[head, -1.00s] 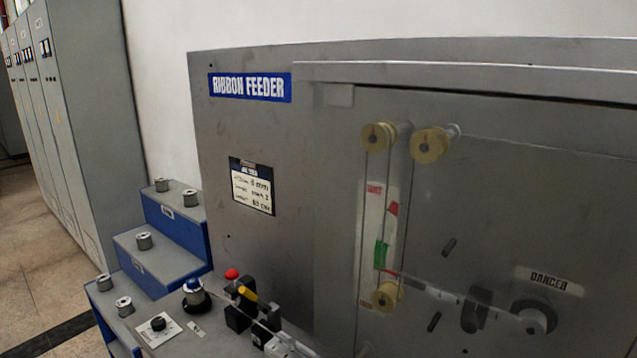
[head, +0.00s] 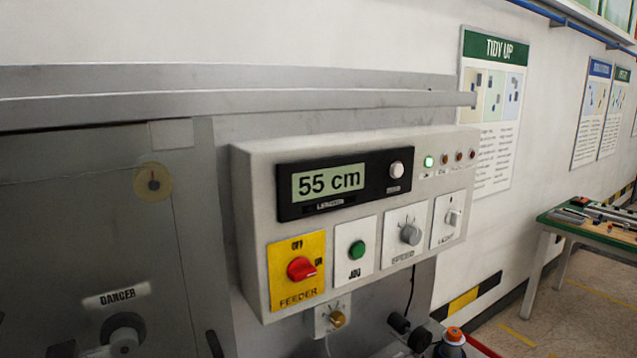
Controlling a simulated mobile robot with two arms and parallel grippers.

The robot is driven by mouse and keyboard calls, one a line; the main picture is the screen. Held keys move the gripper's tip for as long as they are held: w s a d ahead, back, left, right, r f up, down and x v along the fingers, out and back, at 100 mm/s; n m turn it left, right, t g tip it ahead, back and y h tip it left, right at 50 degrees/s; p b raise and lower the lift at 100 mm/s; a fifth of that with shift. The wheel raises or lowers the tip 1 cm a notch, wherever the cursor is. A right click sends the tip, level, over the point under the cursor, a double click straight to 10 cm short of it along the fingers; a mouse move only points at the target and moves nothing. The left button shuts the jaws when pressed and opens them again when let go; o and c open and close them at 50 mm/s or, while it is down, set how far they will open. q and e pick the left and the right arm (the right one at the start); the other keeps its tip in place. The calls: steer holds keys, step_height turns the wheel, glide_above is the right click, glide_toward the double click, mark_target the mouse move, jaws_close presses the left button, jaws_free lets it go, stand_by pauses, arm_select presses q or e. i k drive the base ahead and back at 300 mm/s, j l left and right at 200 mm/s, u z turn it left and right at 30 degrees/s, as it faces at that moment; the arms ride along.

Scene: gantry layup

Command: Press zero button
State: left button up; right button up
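A light grey control box (head: 350,220) is mounted on the front of the grey machine, in the middle of the head view. Its black display panel (head: 285,208) has an LCD (head: 329,183) reading "55 cm". A round white button (head: 396,169) sits at the right end of this panel, with a small label below it that is too small to read clearly. Neither of my grippers shows in the head view.
Below the display are a red FEEDER switch (head: 301,269) on yellow, a green JOG button (head: 357,250), a SPEED knob (head: 410,234) and a LIGHT switch (head: 452,217). A brass knob (head: 337,319) hangs underneath. A green-topped table (head: 590,233) stands at the right.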

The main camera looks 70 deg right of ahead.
mark_target(397, 169)
steer(key=z, duration=2.3)
